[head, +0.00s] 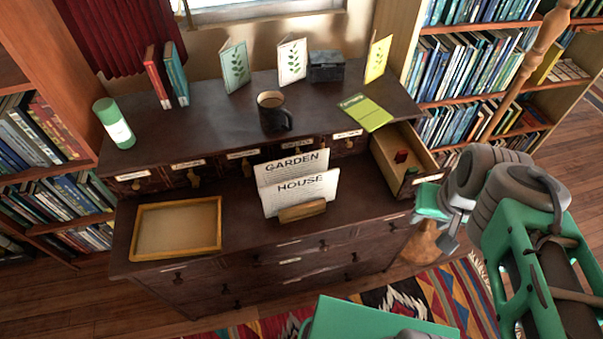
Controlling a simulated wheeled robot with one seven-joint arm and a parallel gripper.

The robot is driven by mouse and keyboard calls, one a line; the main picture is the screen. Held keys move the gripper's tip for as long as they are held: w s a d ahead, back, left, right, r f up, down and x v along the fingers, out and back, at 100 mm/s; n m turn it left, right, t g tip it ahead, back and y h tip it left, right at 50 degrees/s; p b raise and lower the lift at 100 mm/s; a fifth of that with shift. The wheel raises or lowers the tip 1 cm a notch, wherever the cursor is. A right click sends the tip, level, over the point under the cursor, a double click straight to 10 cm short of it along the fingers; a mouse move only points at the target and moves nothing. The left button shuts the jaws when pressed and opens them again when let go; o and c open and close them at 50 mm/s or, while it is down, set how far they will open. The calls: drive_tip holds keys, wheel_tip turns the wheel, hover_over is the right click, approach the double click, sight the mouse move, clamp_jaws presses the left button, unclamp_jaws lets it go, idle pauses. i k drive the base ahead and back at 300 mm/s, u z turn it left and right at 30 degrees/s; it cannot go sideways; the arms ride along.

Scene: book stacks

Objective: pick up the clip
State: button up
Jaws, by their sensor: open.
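No object in view can be surely told as the clip. A small red object (401,156) lies in the open drawer (386,160) at the right end of the cabinet. A small dark green object (411,172) shows nearer the drawer's front; either could be the clip, but they are too small to tell. My gripper (448,235) is open, just right of and in front of that drawer, apart from both small objects. Its jaws are seen from the side and partly hidden by my arm, and nothing shows between them.
On the cabinet top are a dark mug (272,112), a green leaflet (366,112), a dark box (326,66), standing cards and a green cylinder (114,124). The lower ledge holds a wooden tray (221,229) and GARDEN/HOUSE cards (297,190) in a wooden holder. Bookshelves flank the cabinet.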

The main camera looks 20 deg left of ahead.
sight(413, 171)
drive_tip(key=u, duration=4.3)
drive_tip(key=k, duration=1.05)
drive_tip(key=z, duration=1.2)
